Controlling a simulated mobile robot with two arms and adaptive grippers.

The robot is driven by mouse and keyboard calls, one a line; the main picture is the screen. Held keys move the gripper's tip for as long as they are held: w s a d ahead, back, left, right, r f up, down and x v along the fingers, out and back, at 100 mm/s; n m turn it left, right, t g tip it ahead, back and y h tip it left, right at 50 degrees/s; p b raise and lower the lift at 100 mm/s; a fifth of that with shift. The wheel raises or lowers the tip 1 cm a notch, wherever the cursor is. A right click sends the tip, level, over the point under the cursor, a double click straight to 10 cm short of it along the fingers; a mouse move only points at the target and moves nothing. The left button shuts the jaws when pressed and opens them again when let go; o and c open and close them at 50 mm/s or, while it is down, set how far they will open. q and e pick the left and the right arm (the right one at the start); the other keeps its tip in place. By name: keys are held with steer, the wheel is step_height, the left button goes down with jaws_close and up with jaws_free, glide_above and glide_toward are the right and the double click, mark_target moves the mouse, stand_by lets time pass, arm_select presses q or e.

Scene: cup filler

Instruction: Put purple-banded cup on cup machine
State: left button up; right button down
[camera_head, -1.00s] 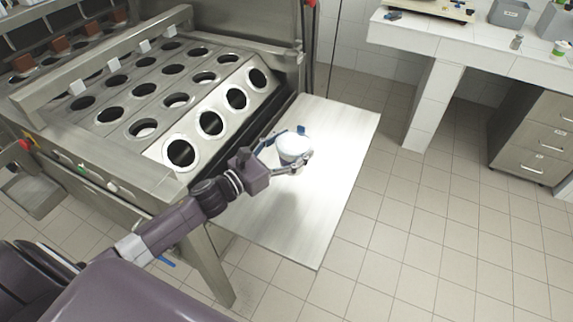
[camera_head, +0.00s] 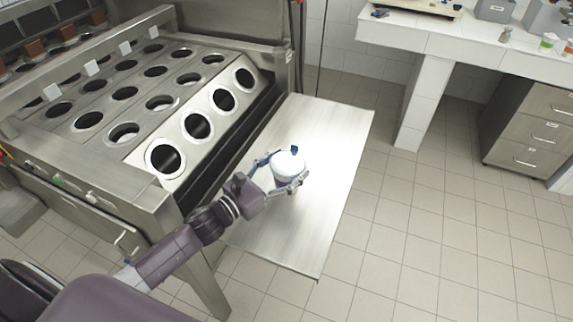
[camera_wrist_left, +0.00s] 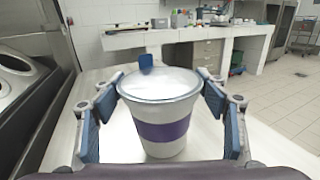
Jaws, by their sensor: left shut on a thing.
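The purple-banded cup (camera_head: 288,163) is white with a pale top and stands about upright at the metal side shelf of the machine. In the left wrist view the cup (camera_wrist_left: 163,90) shows its purple band around the middle. My left gripper (camera_head: 284,171) is shut on the cup, with blue-padded fingers around its sides. Whether the cup's base touches the shelf is hard to tell. The cup machine (camera_head: 110,145) is to the left, with rows of round holes; the row nearest the cup is on a tilted strip (camera_head: 182,152). My right gripper is not in view.
The bare metal shelf (camera_head: 335,130) gives free room around the cup. A dark gap lies between shelf and machine. A white counter (camera_head: 450,45) with small items and a drawer cabinet (camera_head: 530,125) stand at the upper right. Tiled floor is open on the right.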

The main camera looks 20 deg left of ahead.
arm_select(q)
steer(key=o, duration=1.5)
steer(key=shift+w+a+f, duration=0.1)
steer(key=shift+a+f, duration=0.05)
steer(key=shift+f, duration=0.05)
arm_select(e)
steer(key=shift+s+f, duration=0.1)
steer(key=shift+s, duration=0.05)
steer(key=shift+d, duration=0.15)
arm_select(q)
steer(key=shift+r, duration=0.1)
steer(key=shift+r+p, duration=0.2)
steer(key=shift+p, duration=0.1)
steer(key=shift+s+a+f, duration=0.1)
steer(key=shift+s+f, duration=0.1)
steer(key=shift+s, duration=0.1)
steer(key=b+v, duration=0.2)
steer(key=v, duration=0.7)
steer(key=shift+s+a, duration=0.1)
steer(key=shift+s, duration=0.25)
steer(key=shift+s+a+r, duration=0.1)
steer(key=shift+s+a, duration=0.15)
steer(key=shift+s, duration=0.35)
steer(key=shift+s+a, duration=0.1)
steer(key=shift+s, duration=0.05)
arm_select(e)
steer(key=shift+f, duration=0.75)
